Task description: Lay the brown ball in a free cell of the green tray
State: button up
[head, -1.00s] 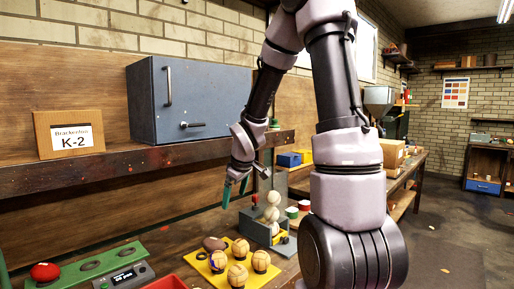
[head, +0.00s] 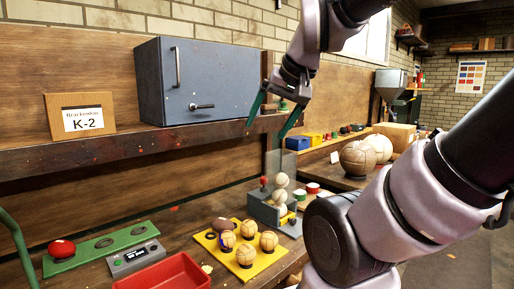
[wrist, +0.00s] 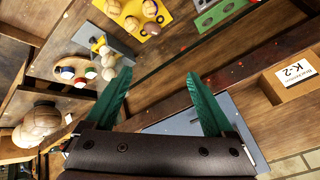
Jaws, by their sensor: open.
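The green tray (head: 120,240) lies at the left of the workbench. A red ball (head: 61,249) sits in its left cell; the middle and right cells look empty. The tray also shows at the top of the wrist view (wrist: 222,12). A dark brown oval ball (head: 222,225) lies at the back of the yellow tray, behind the tan balls. My gripper (head: 265,131) is open and empty, with green fingers spread, raised well above the bench in front of the cabinet's right end. The wrist view shows nothing between the fingers (wrist: 157,85).
The yellow tray (head: 262,262) holds several tan balls. A grey stand (head: 263,208) with stacked pale balls stands to its right. A blue cabinet (head: 210,85) stands on the shelf. Large balls (head: 357,158) lie further right.

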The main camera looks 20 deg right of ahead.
jog(key=w+a+f+m+g+y, duration=0.1)
jog(key=w+f+m+g+y, duration=0.25)
jog(key=w+f+m, duration=0.95)
jog(key=w+d+f+m+y, duration=0.2)
jog(key=w+f+m, duration=0.1)
jog(key=w+f, duration=0.7)
jog(key=m, duration=0.6)
send_near(226, 222)
jog(key=shift+w+d+f+y, duration=0.15)
jog(key=shift+w+d+y, duration=0.05)
jog(key=shift+d, duration=0.2)
jog(key=shift+w+d+f+y, duration=0.15)
jog(key=shift+w+d+f, duration=0.05)
jog(key=shift+d, duration=0.2)
jog(key=shift+w+f, duration=0.1)
jog(key=shift+f, duration=0.25)
jog(key=x, duration=1)
jog(key=shift+w+a, duration=0.25)
jog(key=shift+a, duration=0.05)
jog(key=c, duration=1.3)
notch_tip(226, 222, up, 17)
jog(key=shift+c, duration=0.2)
jog(key=w+d+r+m+t+h, duration=0.2)
jog(key=d+r+m+t+h, duration=0.3)
jog(key=d+m, duration=0.3)
jog(key=shift+w+r+m+h, duration=0.2)
jog(key=shift+w+m+h, duration=0.1)
jog(key=shift+m, duration=0.5)
